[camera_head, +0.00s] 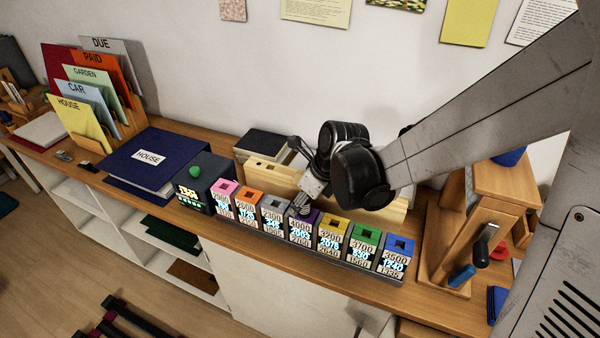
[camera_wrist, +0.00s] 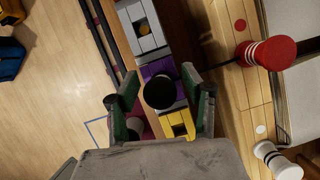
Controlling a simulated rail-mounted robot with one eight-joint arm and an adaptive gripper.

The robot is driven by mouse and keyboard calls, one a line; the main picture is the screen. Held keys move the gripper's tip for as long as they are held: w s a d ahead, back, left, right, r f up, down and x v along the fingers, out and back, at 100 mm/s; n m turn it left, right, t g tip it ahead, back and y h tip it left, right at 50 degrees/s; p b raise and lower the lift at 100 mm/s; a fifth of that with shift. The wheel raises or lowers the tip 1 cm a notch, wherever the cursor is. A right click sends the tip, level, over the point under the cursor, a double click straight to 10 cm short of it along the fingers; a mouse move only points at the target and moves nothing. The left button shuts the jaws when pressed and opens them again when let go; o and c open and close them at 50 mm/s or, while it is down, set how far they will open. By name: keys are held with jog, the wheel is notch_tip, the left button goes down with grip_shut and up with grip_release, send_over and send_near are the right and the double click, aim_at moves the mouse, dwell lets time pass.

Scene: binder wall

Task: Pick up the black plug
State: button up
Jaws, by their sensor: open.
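The black plug shows in the wrist view as a round black top (camera_wrist: 159,92), over the purple box (camera_wrist: 152,68). My gripper (camera_wrist: 161,103) is open, with one finger on each side of this top and gaps visible between. In the head view my gripper (camera_head: 304,204) points down at the purple box (camera_head: 301,231) in the middle of the row of coloured boxes. There the gripper hides most of the plug. How deep the plug sits in the box cannot be told.
A yellow box (camera_head: 329,236) and a grey box (camera_head: 272,214) stand close on either side. A blue binder (camera_head: 150,157) lies left.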

jog(key=shift+x, duration=0.75)
grip_shut()
